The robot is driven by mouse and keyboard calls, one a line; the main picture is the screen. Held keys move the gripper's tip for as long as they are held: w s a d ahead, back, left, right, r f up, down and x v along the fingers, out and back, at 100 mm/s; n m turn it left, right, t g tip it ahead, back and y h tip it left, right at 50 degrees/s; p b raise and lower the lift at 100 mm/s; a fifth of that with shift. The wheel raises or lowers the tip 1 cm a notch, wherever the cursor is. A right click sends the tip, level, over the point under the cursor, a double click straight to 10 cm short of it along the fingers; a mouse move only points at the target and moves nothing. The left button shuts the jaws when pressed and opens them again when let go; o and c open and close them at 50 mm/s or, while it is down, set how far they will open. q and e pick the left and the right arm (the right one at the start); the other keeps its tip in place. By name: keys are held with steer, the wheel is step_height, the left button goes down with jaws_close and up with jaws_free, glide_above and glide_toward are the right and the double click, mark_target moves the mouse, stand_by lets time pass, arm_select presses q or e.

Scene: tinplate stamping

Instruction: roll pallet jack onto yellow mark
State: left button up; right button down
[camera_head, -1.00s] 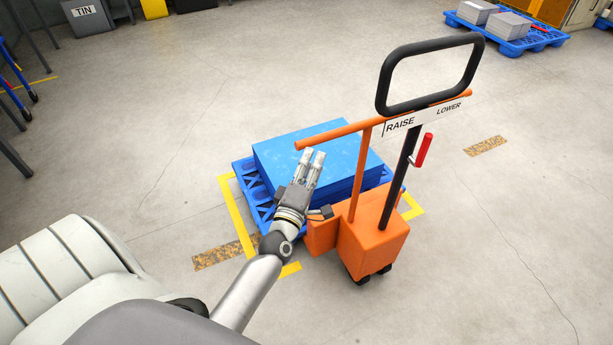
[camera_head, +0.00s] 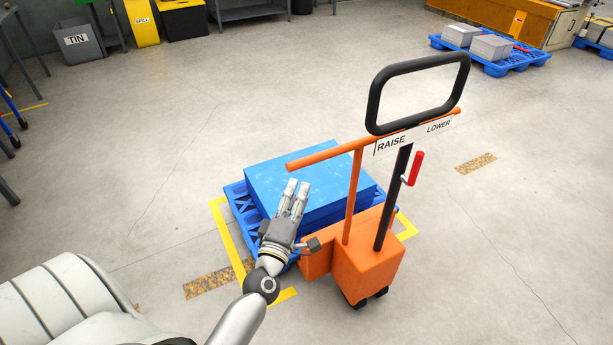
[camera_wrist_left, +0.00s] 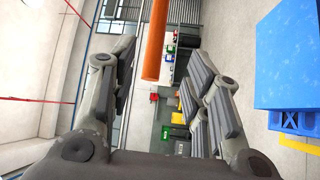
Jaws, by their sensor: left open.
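The orange pallet jack (camera_head: 368,262) has a black loop handle, an orange crossbar (camera_head: 318,155), a RAISE/LOWER plate and a red lever (camera_head: 415,168). Its body stands against a blue pallet (camera_head: 236,196) that bears a blue block or stack (camera_head: 300,178). The yellow mark (camera_head: 226,234) is a floor outline around the pallet. My left gripper (camera_head: 298,190) is open below the crossbar's left end, in front of the blue stack. In the left wrist view the crossbar (camera_wrist_left: 157,45) shows ahead between the open fingers, apparently untouched. My right gripper is not seen.
Worn yellow-brown floor strips lie left (camera_head: 208,283) and right (camera_head: 476,163) of the jack. Another blue pallet (camera_head: 520,62) with grey blocks is at the back right. A TIN bin (camera_head: 80,42) stands at the back left. The floor between is clear.

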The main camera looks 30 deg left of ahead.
mark_target(311, 160)
arm_select(q)
steer(key=x, duration=1.2)
steer(key=shift+r+b, duration=0.25)
steer(key=shift+b, duration=0.15)
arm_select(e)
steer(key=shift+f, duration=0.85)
arm_select(q)
steer(key=shift+c, duration=0.2)
jaws_close()
